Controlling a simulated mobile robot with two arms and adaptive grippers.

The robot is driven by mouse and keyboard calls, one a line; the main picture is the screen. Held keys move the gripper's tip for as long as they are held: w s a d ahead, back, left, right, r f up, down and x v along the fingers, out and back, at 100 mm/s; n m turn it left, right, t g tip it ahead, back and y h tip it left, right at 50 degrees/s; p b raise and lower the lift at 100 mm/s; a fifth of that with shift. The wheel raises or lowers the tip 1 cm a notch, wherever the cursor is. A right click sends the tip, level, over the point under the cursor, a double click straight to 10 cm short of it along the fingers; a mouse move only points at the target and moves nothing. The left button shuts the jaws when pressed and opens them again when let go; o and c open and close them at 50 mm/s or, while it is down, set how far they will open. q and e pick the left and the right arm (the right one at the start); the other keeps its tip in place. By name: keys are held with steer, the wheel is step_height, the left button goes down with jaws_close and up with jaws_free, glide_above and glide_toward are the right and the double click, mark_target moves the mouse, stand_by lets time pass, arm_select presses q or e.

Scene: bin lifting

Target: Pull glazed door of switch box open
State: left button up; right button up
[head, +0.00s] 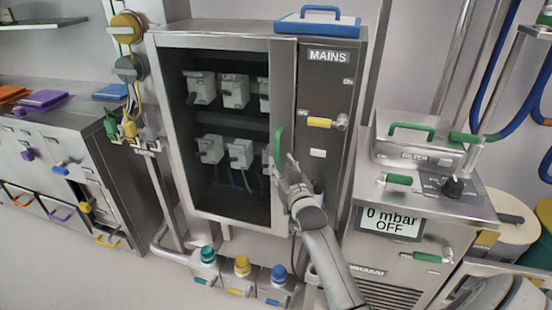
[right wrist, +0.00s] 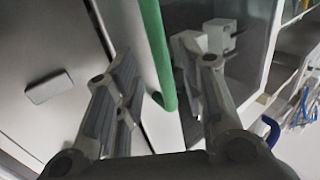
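The switch box (head: 328,85) is a tall grey cabinet marked MAINS. Its glazed door (head: 285,75) has a dark pane in a grey frame and looks shut. The door's upright green handle (head: 277,147) is on the right side of its frame. My right gripper (head: 284,168) is at the lower part of this handle. In the right wrist view, the green handle (right wrist: 155,50) passes between the two spread fingers of my right gripper (right wrist: 156,62), with gaps to both. My left gripper is not in view.
Grey switches (head: 235,92) show behind the glass. A blue-handled case (head: 318,22) lies on top of the box. A filter unit (head: 420,215) stands close on the right, and drawers (head: 60,170) on the left. Several coloured knobs (head: 242,266) sit below the box.

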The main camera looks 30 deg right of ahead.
mark_target(278, 160)
steer(key=shift+x, duration=2.55)
jaws_close()
